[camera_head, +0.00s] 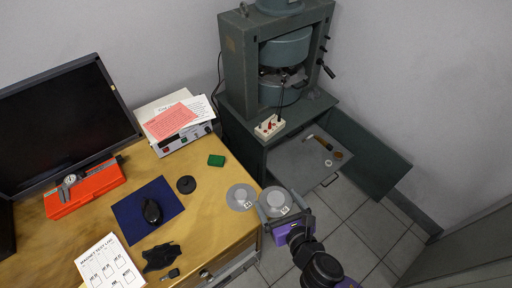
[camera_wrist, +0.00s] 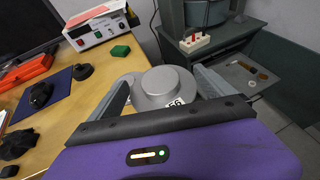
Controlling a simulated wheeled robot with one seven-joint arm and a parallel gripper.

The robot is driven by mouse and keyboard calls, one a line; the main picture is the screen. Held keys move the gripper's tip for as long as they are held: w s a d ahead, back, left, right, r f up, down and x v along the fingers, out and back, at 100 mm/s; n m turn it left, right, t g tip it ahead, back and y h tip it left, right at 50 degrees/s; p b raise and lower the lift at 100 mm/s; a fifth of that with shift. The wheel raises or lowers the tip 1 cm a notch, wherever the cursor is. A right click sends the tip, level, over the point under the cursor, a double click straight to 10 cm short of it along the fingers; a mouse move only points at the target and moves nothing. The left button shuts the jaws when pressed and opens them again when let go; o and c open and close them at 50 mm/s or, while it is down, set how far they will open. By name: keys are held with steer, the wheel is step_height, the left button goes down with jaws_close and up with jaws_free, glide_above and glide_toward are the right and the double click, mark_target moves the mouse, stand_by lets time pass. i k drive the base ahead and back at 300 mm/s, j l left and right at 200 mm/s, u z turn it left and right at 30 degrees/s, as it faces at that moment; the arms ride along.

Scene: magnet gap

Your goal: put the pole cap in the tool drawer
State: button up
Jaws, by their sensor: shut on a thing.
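My gripper (camera_head: 281,210) is shut on a grey, stepped round pole cap (camera_head: 275,198) with a small white number label. The cap also shows between my fingers in the wrist view (camera_wrist: 166,82). It is at the desk's right edge in the head view; I cannot tell its height above the desk. A second grey disc (camera_head: 241,197), with a label like 44, lies on the desk just left of it. The tool drawer (camera_head: 290,160) is pulled open under the magnet. It holds a wooden-handled tool (camera_head: 318,140) and small round pieces, with bare floor around them.
The green magnet frame (camera_head: 235,60) stands above the drawer, with a socket strip (camera_head: 269,127) on its ledge. An open cabinet door (camera_head: 365,155) flanks the drawer's right. The desk holds a black knob (camera_head: 186,184), green block (camera_head: 216,160), blue mat (camera_head: 128,211) and power supply (camera_head: 185,138).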

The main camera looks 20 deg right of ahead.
mark_target(295, 183)
steer(key=z, duration=1)
steer(key=i+j+z, duration=0.1)
steer(key=i+j, duration=0.2)
steer(key=i+j+z, duration=0.1)
steer(key=i+j, duration=0.2)
steer(key=j, duration=0.2)
